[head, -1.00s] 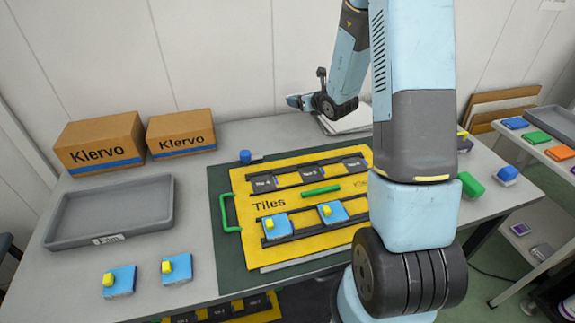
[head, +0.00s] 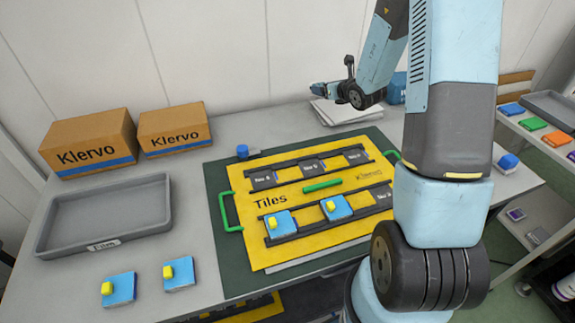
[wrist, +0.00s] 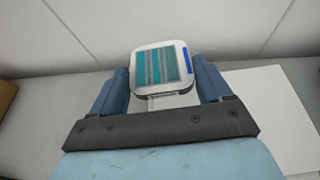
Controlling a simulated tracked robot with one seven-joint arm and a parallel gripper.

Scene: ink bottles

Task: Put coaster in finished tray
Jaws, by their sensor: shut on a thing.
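The coaster (wrist: 160,66), a pale rounded square with teal and grey stripes and a blue strip on one edge, is held between the fingers of my gripper (wrist: 163,88) in the wrist view. In the head view my gripper (head: 322,88) is in the air near the back wall, above and left of a white stack of sheets; the coaster cannot be made out there. The grey tray (head: 52,227) with a small front label, hard to read, lies empty at the left of the table, well to the left of my gripper.
Two cardboard boxes (head: 88,143) (head: 173,130) stand behind the tray. Two blue tiles with yellow knobs (head: 119,288) (head: 179,275) lie in front of it. A yellow Tiles board (head: 300,215) fills the middle, with a small blue item (head: 242,151) at its back left.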

